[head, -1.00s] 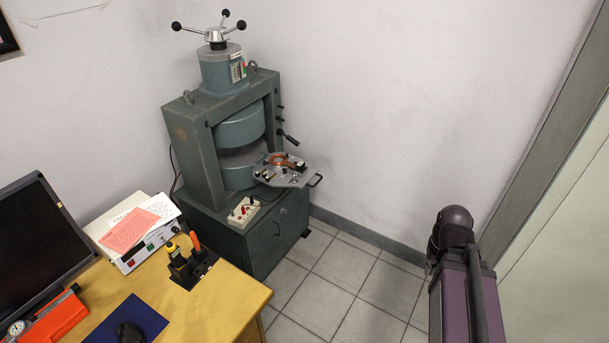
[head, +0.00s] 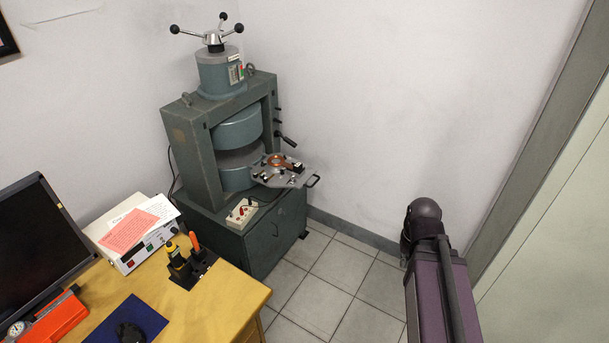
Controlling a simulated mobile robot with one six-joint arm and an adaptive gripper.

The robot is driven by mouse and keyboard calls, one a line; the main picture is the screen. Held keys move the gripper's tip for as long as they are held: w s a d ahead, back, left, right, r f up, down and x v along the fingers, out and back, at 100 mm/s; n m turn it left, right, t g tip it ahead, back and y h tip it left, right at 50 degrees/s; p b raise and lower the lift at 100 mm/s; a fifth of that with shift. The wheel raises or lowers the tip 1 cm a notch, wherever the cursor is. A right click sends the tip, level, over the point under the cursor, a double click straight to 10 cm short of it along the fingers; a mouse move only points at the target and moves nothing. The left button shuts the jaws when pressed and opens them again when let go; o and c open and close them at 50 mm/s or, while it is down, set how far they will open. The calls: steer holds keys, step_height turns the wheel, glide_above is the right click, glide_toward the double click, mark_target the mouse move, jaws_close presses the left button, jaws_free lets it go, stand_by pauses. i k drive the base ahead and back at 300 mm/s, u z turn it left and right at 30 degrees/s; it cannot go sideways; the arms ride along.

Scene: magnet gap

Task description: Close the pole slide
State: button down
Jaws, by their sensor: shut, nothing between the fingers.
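The green magnet stand (head: 203,150) stands against the back wall, with an upper round pole (head: 238,128) and a lower pole (head: 236,180) and a gap between them. The pole slide is a grey plate (head: 297,179) sticking out of the gap to the right, so it is pulled out. It carries a copper-coloured ring (head: 276,160) and small fittings, and a dark handle (head: 313,181) is at its right end. My purple arm link is at the lower right, apart from the slide. My gripper is not in view.
A wooden desk (head: 225,290) fills the lower left, with a monitor (head: 28,240), a white instrument box (head: 132,240) and a tool holder (head: 190,268). A small switch box (head: 241,213) sits on the stand's base. Tiled floor (head: 340,265) is clear between stand and arm.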

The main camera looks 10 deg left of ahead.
mark_target(298, 180)
steer(key=z, duration=0.05)
steer(key=i, duration=1)
steer(key=u, duration=0.05)
